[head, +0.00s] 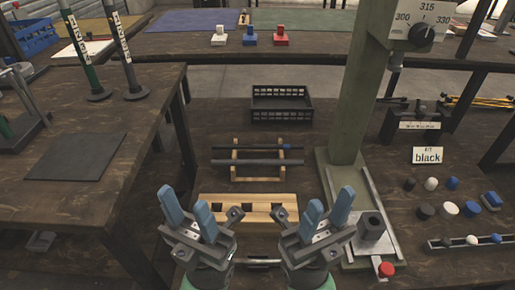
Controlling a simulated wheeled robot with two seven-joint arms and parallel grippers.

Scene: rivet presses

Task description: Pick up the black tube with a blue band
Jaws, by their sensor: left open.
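Two dark tubes lie side by side across a small wooden rack (235,174) on the middle table. The far tube (245,147) has a bluish part near its right end. The near tube (250,162) looks black; a band on it is too small to make out. My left gripper (184,197) is open and empty, nearer to me than the rack and to its left. My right gripper (331,197) is also open and empty, nearer than the rack and to its right. Neither gripper touches a tube.
A wooden block with square holes (265,200) lies between the grippers and the rack. A black crate (281,116) stands behind the rack. A green press column (352,100) rises on the right, beside a "black" sign (427,156) and several small pieces. A dark mat (78,157) lies on the left table.

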